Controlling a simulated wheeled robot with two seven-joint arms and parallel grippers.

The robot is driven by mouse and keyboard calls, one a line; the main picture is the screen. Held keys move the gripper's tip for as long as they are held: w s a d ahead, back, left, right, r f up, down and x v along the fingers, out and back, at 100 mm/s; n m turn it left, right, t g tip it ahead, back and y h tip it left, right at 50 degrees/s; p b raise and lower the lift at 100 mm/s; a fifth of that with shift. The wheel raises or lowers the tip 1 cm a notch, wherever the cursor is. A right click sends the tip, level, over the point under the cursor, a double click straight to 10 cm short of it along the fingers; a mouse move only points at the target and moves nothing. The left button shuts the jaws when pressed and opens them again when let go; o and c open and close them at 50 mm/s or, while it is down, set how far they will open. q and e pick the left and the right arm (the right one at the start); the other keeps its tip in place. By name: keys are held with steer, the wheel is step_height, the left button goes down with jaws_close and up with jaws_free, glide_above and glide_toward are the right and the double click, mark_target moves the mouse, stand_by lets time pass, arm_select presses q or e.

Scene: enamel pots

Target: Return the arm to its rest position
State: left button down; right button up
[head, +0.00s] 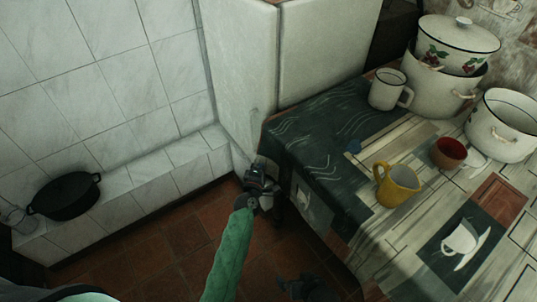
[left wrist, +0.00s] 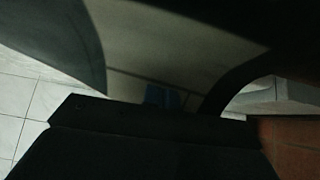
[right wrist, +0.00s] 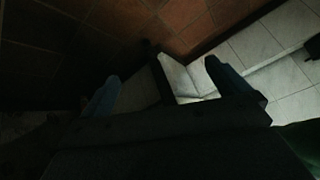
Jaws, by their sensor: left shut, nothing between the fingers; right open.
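That view is dark.
The table (head: 330,215) carries a yellow mug (head: 397,185), a white mug (head: 389,90), a red cup (head: 449,153), a white pot (head: 505,125) and stacked enamel pots (head: 445,90). A black pan (head: 66,196) sits on the tiled ledge (head: 130,205). Floor (head: 180,250) is open at left.

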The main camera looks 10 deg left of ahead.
arm_select(q)
steer(key=s+d+r+m+g+h+p, duration=0.2)
steer(key=s+m+g+p, duration=0.15)
steer(key=s+m, duration=0.5)
steer(key=s+d+r+m+g+h+p, duration=0.15)
steer(key=s+m+g, duration=0.35)
steer(key=s, duration=0.7)
steer(key=s+a+r+m+g+y+p, duration=0.2)
steer(key=s+a+r+g, duration=0.1)
steer(key=s, duration=0.7)
steer(key=s+a+r+m+g+y+p, duration=0.2)
steer(key=s+a+r+m+g, duration=0.1)
steer(key=s, duration=0.6)
steer(key=shift+s+a+r+g+p, duration=0.25)
steer(key=shift+s+a+g+p, duration=0.15)
steer(key=shift+a+g, duration=0.25)
arm_select(e)
steer(key=s+d+r+g, duration=0.1)
steer(key=d+r, duration=0.1)
steer(key=r, duration=0.6)
steer(key=s+d+r+g+h, duration=0.1)
steer(key=s+d+r, duration=0.1)
steer(key=r, duration=0.7)
steer(key=s+d+r+g+h, duration=0.1)
steer(key=d+r, duration=0.2)
steer(key=r, duration=0.5)
steer(key=shift+s+d+r+g, duration=0.3)
steer(key=shift+d+g, duration=0.05)
steer(key=shift+g, duration=0.05)
